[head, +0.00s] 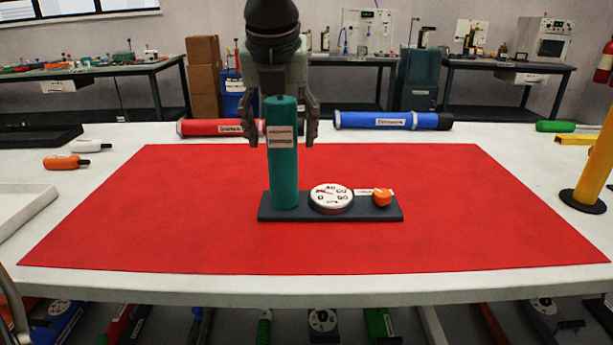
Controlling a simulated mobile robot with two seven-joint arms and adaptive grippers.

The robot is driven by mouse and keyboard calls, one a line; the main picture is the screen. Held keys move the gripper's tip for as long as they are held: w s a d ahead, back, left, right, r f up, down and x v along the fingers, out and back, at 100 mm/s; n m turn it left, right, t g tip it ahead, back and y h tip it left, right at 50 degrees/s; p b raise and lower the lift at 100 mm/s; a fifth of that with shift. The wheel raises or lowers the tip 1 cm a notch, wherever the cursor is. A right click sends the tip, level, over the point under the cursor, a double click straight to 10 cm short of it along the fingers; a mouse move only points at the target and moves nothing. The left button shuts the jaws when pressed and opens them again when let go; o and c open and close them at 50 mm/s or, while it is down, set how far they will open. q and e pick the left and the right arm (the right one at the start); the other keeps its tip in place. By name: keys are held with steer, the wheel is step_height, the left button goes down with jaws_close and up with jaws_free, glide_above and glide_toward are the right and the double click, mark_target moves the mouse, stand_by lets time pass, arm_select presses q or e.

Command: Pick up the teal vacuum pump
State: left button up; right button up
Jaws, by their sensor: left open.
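The teal vacuum pump (284,170) is an upright teal cylinder with a small label near its upper part. It stands at the left end of a dark base (350,211). The base also carries a round white gauge (331,198) and an orange knob (382,197). My left gripper (280,137) hangs above the pump and points down. Its two fingers are spread apart, one on each side of the cylinder's top. I cannot tell whether either finger touches the cylinder. My right gripper is not in view.
The base rests on a red mat (160,205) on a white table (100,280). A red tube (205,127) and a blue tube (392,121) lie behind the mat. A yellow post (597,165) stands at the right, a white tray (22,210) at the left. The surrounding mat is clear.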

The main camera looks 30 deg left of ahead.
arm_select(q)
steer(key=shift+w+a+f, duration=0.1)
steer(key=shift+w+f, duration=0.05)
steer(key=shift+f, duration=0.25)
steer(key=shift+c, duration=0.3)
jaws_close()
